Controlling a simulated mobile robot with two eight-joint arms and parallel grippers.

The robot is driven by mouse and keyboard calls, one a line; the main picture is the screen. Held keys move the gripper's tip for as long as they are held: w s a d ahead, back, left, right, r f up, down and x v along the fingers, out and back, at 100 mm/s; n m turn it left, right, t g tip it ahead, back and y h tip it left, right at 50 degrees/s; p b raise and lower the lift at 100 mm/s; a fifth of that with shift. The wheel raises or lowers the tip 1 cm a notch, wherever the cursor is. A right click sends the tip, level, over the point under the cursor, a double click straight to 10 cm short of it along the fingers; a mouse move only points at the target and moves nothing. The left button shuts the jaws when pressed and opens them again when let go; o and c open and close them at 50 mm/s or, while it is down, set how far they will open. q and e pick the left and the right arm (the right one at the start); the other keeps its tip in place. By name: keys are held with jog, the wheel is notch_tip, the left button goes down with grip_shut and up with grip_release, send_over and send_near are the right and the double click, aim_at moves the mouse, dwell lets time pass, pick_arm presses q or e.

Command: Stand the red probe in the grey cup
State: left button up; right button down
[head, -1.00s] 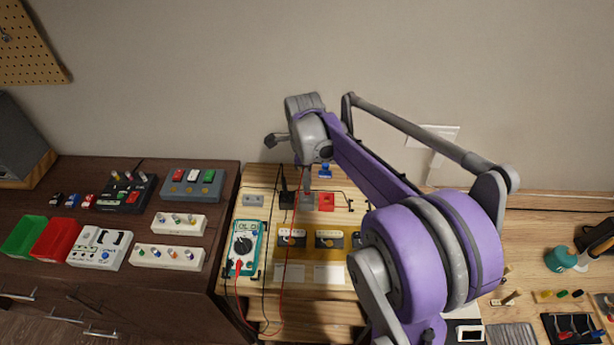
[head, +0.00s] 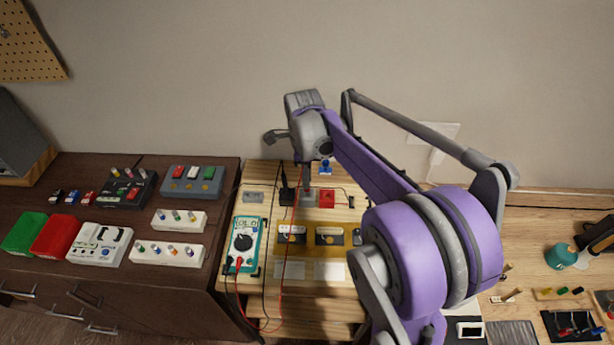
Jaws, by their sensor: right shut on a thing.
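My right gripper (head: 306,177) hangs over the back of the light wooden bench, just above the grey cup (head: 309,199). It is shut on the red probe, which is mostly hidden by the gripper; its red lead (head: 286,255) runs up from the multimeter (head: 245,243) to the gripper. The grey cup stands between a black holder (head: 287,196) and a red block (head: 326,198). I cannot tell whether the probe's tip is inside the cup or above it. My left gripper is not in view.
The purple right arm covers the bench's right part. A black lead runs beside the red one. A grey block (head: 253,196) stands at the back left, and a blue item (head: 326,167) behind the cups. Pale pads (head: 329,271) lie in front.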

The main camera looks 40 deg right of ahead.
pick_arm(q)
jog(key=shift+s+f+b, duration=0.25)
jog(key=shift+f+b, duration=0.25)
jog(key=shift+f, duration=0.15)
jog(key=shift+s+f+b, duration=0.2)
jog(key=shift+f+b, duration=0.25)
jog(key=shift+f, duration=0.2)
pick_arm(e)
jog(key=shift+f, duration=1.65)
jog(key=shift+c, duration=2)
grip_release()
jog(key=shift+r, duration=0.1)
jog(key=shift+r+p, duration=1.75)
jog(key=shift+r, duration=1.7)
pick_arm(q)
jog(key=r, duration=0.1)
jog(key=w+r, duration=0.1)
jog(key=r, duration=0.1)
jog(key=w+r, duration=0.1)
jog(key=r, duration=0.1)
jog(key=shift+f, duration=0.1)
pick_arm(e)
jog(key=shift+s+f, duration=0.1)
